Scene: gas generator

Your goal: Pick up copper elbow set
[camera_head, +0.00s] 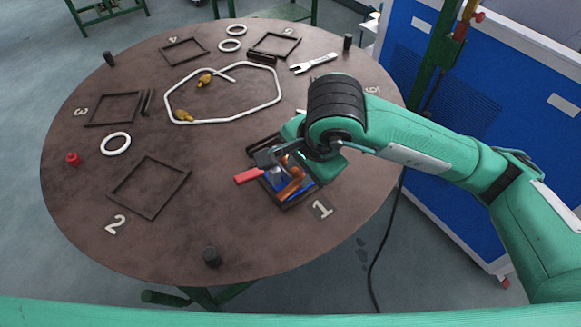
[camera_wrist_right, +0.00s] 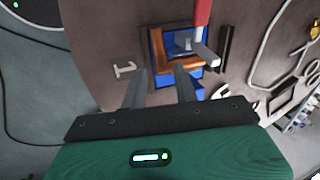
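The copper elbow set (camera_head: 291,184) lies in the square frame marked 1 on the round table, on or beside a blue piece (camera_head: 276,181). In the right wrist view the copper elbow (camera_wrist_right: 157,45) is L-shaped, over the blue piece (camera_wrist_right: 190,94). My right gripper (camera_head: 272,160) is above this frame. Its two fingers (camera_wrist_right: 160,72) are apart, with the copper just past the tips; one tip overlaps the copper in the picture, and I cannot tell if they touch. My left gripper is in neither view.
A red-handled tool (camera_head: 249,175) lies across frame 1, close to the copper; its red handle (camera_wrist_right: 203,12) also shows in the wrist view. A white bent tube (camera_head: 233,115), a wrench (camera_head: 313,63) and other square frames lie farther away. A blue cabinet (camera_head: 480,150) stands at right.

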